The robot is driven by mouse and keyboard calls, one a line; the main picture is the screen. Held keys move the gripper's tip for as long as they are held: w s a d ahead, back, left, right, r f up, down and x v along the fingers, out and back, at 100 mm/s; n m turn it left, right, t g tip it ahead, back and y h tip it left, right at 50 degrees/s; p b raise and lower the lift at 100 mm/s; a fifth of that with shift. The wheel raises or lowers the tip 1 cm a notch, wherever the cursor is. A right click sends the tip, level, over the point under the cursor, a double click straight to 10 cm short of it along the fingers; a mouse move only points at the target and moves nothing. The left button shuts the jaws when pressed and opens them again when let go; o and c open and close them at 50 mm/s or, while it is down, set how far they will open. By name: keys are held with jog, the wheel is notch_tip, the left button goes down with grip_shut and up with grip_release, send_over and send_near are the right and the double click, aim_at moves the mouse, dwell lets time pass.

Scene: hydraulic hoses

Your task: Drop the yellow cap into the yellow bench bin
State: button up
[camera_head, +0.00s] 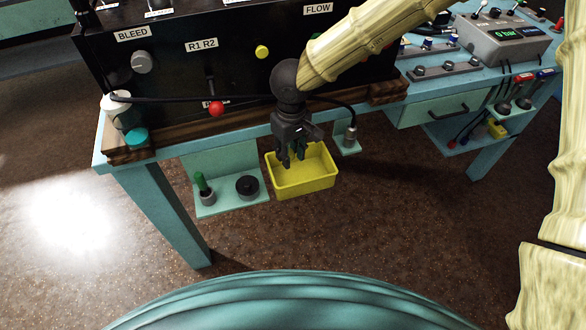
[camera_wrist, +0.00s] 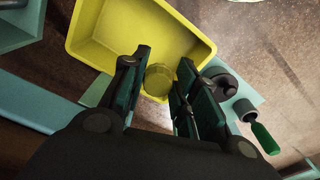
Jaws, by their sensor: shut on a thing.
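The yellow bench bin (camera_head: 318,184) hangs at the front of the bench, open at the top. My gripper (camera_head: 292,159) points down over the bin in the head view. In the wrist view its two fingers (camera_wrist: 164,75) are shut on the yellow cap (camera_wrist: 158,82), a short round piece held between the fingertips. The bin (camera_wrist: 85,22) lies beyond the cap in the wrist view, and the cap overlaps the bin's near edge there. In the head view I cannot pick out the cap against the fingers and the yellow bin.
Left of the bin, a teal shelf (camera_head: 229,205) holds a green-handled tool (camera_head: 202,184) and a black ring (camera_head: 247,186). A hose end (camera_head: 350,137) hangs at a bracket on the right. The black panel (camera_head: 180,75) with a red knob (camera_head: 216,109) stands behind my gripper.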

aim_at(293, 155)
jog(key=f, duration=0.2)
jog(key=shift+d+f, duration=0.25)
jog(key=shift+f, duration=2.05)
jog(key=shift+f+p, duration=0.4)
jog(key=shift+f, duration=0.2)
jog(key=o, duration=0.7)
jog(key=shift+r+b, duration=0.15)
jog(key=shift+b, duration=0.2)
jog(key=shift+r+b, duration=0.25)
jog(key=shift+b, duration=0.05)
jog(key=r, duration=0.8)
jog(key=r+p, duration=0.1)
jog(key=r, duration=0.3)
jog(key=shift+s+d+r, duration=0.1)
jog(key=shift+s+r, duration=0.15)
